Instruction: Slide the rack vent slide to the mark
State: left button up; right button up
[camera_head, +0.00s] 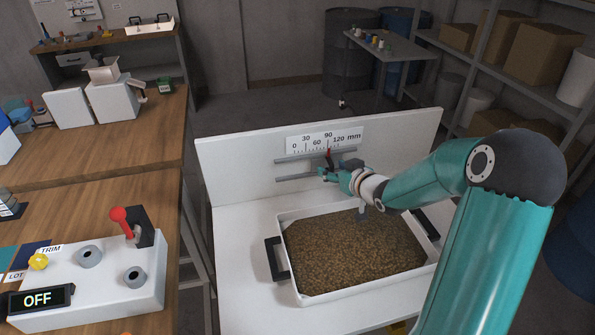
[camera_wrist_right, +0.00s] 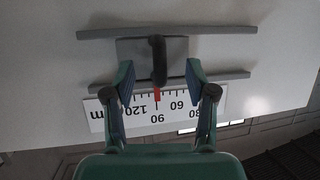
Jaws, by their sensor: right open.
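The vent slide is a grey plate (camera_wrist_right: 184,47) with a black upright handle (camera_wrist_right: 158,58), set between two grey rails. Its red pointer (camera_wrist_right: 157,95) lies close to the 90 on the white millimetre scale (camera_wrist_right: 187,106), which appears upside down in the right wrist view. In the head view the scale (camera_head: 324,139) is on the white back panel, and the slide is mostly hidden by my gripper. My right gripper (camera_head: 328,172) is at the slide. In the right wrist view its open fingers (camera_wrist_right: 159,74) stand either side of the handle, with gaps on both sides.
A white tray (camera_head: 290,215) of brown granules with dark handles stands on the white bench below my right arm. At left, a wooden table holds a control box (camera_head: 95,290) with a red-knobbed lever (camera_head: 124,222) and a display reading OFF. Shelves with boxes (camera_head: 541,55) stand at right.

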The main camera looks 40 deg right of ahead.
aim_at(333, 168)
jog(key=shift+p+v, duration=0.45)
jog(key=shift+v, duration=1.65)
jog(key=shift+s+a+r, duration=0.1)
jog(key=shift+s, duration=0.05)
